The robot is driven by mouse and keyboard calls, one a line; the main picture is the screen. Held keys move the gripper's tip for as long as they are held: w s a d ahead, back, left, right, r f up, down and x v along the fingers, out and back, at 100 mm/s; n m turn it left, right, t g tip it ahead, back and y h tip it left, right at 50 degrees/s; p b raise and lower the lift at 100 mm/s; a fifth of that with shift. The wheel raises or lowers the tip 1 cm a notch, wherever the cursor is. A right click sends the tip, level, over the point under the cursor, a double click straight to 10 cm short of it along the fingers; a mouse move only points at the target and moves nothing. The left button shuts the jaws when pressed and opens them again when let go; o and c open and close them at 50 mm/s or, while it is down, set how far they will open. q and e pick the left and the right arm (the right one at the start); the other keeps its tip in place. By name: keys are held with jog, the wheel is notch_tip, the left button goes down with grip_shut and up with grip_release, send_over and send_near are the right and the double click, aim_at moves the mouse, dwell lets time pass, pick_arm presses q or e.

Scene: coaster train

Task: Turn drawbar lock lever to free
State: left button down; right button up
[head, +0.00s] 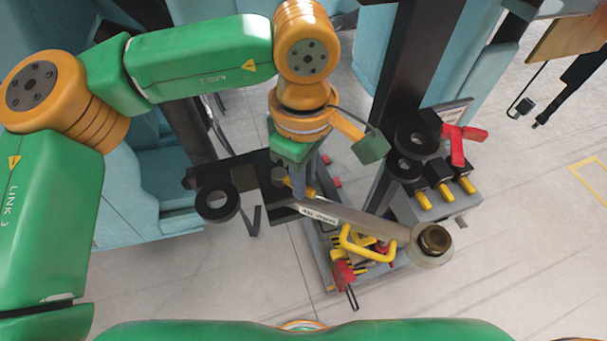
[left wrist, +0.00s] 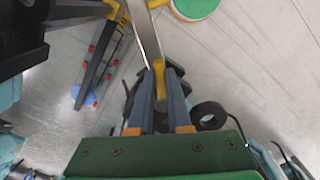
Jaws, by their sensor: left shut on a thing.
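The lock lever (head: 355,217) is a long grey bar with a small white label in the head view. It runs from a round dark bolt (head: 433,239) at the right toward the upper left. My left gripper (head: 302,188) points down at the lever's far end, shut on its yellow handle. In the left wrist view the two blue-grey fingers (left wrist: 161,100) close around the yellow handle (left wrist: 160,78), with the grey bar (left wrist: 148,35) running up from it. The label is too small to read. The right gripper is out of view.
A black bracket with a ring (head: 217,202) stands left of the lever. A grey box with yellow-tipped plugs (head: 439,186) and a red lever (head: 461,142) stand at the right. A tray with yellow and red parts (head: 362,249) lies below. Pale floor is open at far right.

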pick_arm(q)
jog(key=n, duration=0.1)
jog(key=w+n+b, duration=0.1)
jog(key=shift+d+f+n, duration=0.1)
jog(key=shift+d+n, duration=0.15)
jog(key=shift+n, duration=0.15)
jog(key=shift+w+d+n+b, duration=0.1)
jog(key=shift+w+n+b, duration=0.25)
jog(key=shift+n, duration=0.5)
jog(key=shift+w+n+b, duration=0.2)
jog(key=shift+w+n, duration=0.1)
jog(key=shift+n, duration=0.55)
jog(key=c, duration=0.9)
grip_release()
jog(key=shift+o, duration=0.2)
notch_tip(320, 180, up, 7)
